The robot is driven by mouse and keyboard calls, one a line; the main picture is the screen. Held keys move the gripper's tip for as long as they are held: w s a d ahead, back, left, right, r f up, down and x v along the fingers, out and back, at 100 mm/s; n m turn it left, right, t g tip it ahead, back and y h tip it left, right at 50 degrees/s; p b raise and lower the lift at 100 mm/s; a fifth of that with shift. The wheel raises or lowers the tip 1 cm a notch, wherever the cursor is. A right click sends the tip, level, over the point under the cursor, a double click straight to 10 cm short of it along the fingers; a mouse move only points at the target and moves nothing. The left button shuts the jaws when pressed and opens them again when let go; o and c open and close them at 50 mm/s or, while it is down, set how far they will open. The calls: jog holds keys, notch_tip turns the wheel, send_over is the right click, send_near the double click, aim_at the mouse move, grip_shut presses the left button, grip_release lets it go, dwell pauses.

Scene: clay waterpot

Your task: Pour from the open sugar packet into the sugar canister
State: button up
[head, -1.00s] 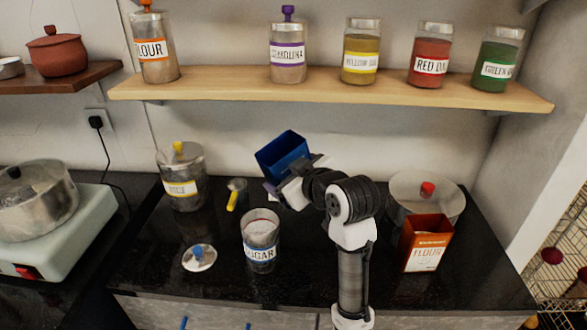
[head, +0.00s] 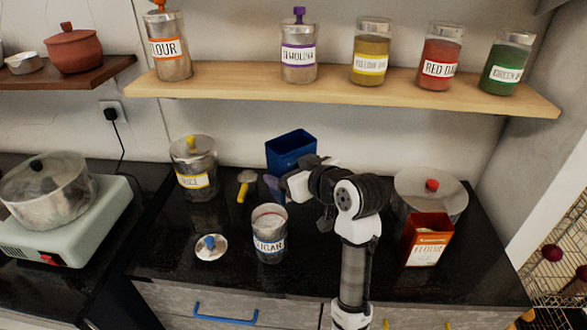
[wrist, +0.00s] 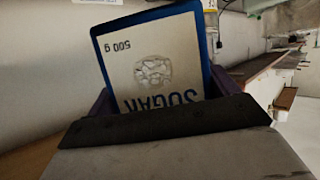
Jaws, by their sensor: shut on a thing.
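The blue open sugar packet (head: 291,152) is held up behind the sugar canister, its open top facing up and nearly level. My gripper (head: 276,184) is shut on its lower part. In the wrist view the packet's pale label (wrist: 152,72) reads "SUGAR" and "500 g" upside down, between the purple-grey fingers (wrist: 172,112). The sugar canister (head: 270,240) is a clear jar with a blue-lettered label, standing upright with its top open on the black counter. The packet is apart from it, above and behind its rim. How full either one is, I cannot tell.
A lid with a blue knob (head: 211,247) lies left of the canister. A rice canister (head: 195,170) and a yellow-handled scoop (head: 244,186) stand behind left. A flour packet (head: 427,240) and large lidded pot (head: 430,190) are at right. A shelf of jars (head: 340,84) hangs above.

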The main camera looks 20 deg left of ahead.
aim_at(300, 154)
jog(key=shift+r+p, duration=2.25)
jog(key=shift+r, duration=0.4)
jog(key=shift+f, duration=0.1)
